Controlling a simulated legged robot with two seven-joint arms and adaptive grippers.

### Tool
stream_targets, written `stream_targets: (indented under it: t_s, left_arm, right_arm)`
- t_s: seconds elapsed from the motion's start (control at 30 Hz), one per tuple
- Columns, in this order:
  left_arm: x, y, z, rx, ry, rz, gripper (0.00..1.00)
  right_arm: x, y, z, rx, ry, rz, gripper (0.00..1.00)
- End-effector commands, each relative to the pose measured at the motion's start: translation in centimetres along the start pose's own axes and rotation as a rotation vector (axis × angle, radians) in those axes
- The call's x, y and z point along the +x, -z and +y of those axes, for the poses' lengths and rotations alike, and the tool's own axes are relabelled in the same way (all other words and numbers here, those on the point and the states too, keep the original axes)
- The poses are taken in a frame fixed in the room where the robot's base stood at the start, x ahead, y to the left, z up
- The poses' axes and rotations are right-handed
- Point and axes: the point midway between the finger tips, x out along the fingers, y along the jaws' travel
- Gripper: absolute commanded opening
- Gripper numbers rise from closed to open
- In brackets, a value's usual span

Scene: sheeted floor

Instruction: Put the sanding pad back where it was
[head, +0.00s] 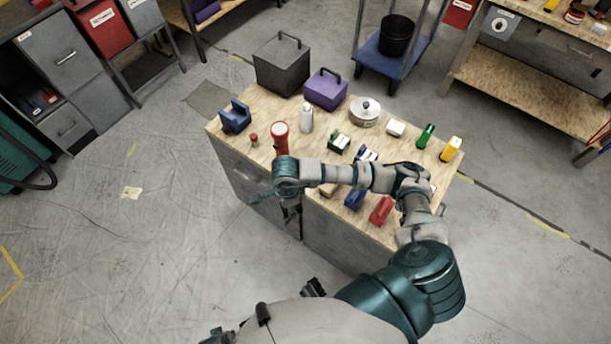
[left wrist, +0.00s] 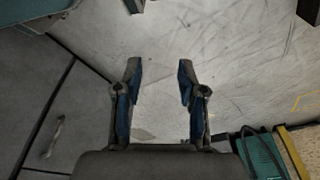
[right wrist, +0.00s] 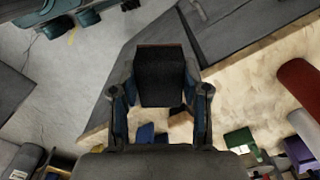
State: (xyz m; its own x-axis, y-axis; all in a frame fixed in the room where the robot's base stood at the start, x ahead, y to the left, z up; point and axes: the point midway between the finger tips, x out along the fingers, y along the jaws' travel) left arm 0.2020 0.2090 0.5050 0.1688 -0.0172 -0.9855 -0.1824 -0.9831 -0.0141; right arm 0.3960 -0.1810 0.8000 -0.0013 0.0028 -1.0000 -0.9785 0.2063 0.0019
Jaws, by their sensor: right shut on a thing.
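The sanding pad (right wrist: 162,78) is a dark block with a thin brown edge. In the right wrist view my right gripper (right wrist: 162,88) is shut on it, with a finger on each side. In the head view my right arm reaches left across the workbench. That gripper (head: 290,212) points down by the bench's front edge, toward its left end, and I cannot make out the pad there. In the left wrist view my left gripper (left wrist: 159,80) is open and empty, with grey floor behind it.
The wooden workbench (head: 262,105) holds a red can (head: 280,138), a white bottle (head: 307,118), a blue holder (head: 235,118), a purple box (head: 325,90), a grey box (head: 282,65), a round tin (head: 365,111) and several coloured blocks. Floor left of the bench is mostly clear.

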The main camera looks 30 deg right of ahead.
Motion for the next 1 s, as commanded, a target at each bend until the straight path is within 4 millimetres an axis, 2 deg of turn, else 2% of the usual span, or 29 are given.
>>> stream_targets:
  t_s: [0.1,0.23,0.37,0.7,0.83,1.0]
  left_arm:
    - [-0.3,0.2,0.0,0.000,0.000,0.001,0.40]
    - [-0.5,0.3,-0.1,0.000,0.001,0.001,0.40]
    - [-0.5,0.3,-0.1,0.000,0.001,-0.001,0.40]
    - [-1.1,0.8,0.0,-0.001,0.000,0.001,0.40]
    - [-1.6,1.0,0.0,-0.002,0.000,0.003,0.40]
    - [-2.0,1.2,0.0,-0.002,0.000,0.009,0.40]
  right_arm:
    - [-0.1,0.0,0.2,0.128,0.001,0.001,0.18]
    - [-0.1,0.6,-0.5,0.187,0.002,0.003,0.18]
    - [0.2,2.5,-2.9,0.196,0.001,0.005,0.18]
    - [1.1,8.2,-10.4,0.192,0.001,0.002,0.18]
    - [1.2,9.3,-12.0,0.188,0.001,0.000,0.18]
    - [1.8,9.7,-12.4,0.186,0.000,0.001,0.18]
